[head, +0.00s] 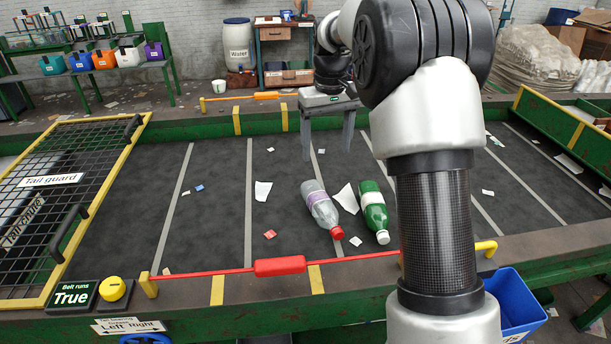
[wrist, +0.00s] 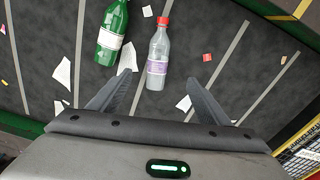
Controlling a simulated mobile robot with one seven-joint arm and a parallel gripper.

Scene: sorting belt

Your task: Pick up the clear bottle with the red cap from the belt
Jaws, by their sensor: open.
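The clear bottle with the red cap (head: 321,208) lies on its side on the dark belt (head: 215,215), its cap towards the near edge in the head view. It also shows in the wrist view (wrist: 157,58), with a pale purple label. A green bottle with a white cap (head: 373,210) lies close to its right in the head view, and in the wrist view (wrist: 113,32) it lies to its left. My gripper (head: 327,152) is open and empty, behind and above the clear bottle in the head view. In the wrist view the bottle is just beyond the fingertips, between their lines.
A red pull cord with a handle (head: 280,266) runs along the near belt edge. A mesh tail guard (head: 60,200) covers the belt's left end. Paper scraps (head: 263,191) lie around the bottles. A blue bin (head: 515,305) stands at the near right.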

